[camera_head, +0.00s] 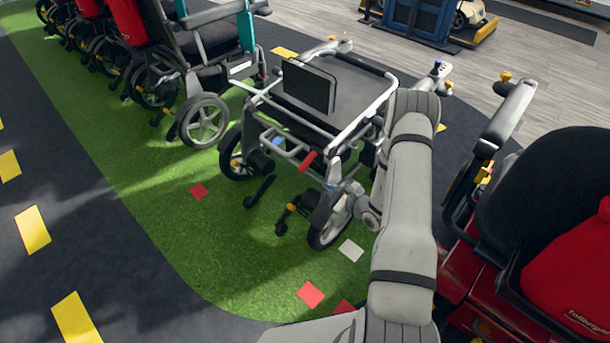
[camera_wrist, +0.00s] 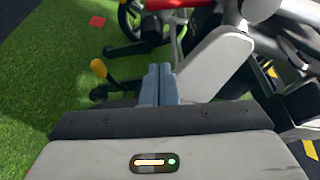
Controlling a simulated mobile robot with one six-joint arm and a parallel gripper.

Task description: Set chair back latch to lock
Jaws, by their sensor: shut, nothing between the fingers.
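A grey-framed wheelchair (camera_head: 366,85) stands on the green floor in the middle of the head view, with a dark panel (camera_head: 308,86) on its frame. A short red bar (camera_head: 308,161) sits low on the near side; a red bar (camera_wrist: 165,3) also crosses the top of the wrist view. A yellow-tipped black lever (camera_head: 291,207) is lower down and shows left of the fingers in the wrist view (camera_wrist: 98,67). My gripper (camera_wrist: 158,70) is shut and empty, close to the chair's lower near side. I cannot tell which part is the back latch or its setting.
A red scooter with a black seat (camera_head: 550,200) stands close on the right, beside my arm. A blue crate (camera_head: 418,18) is behind.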

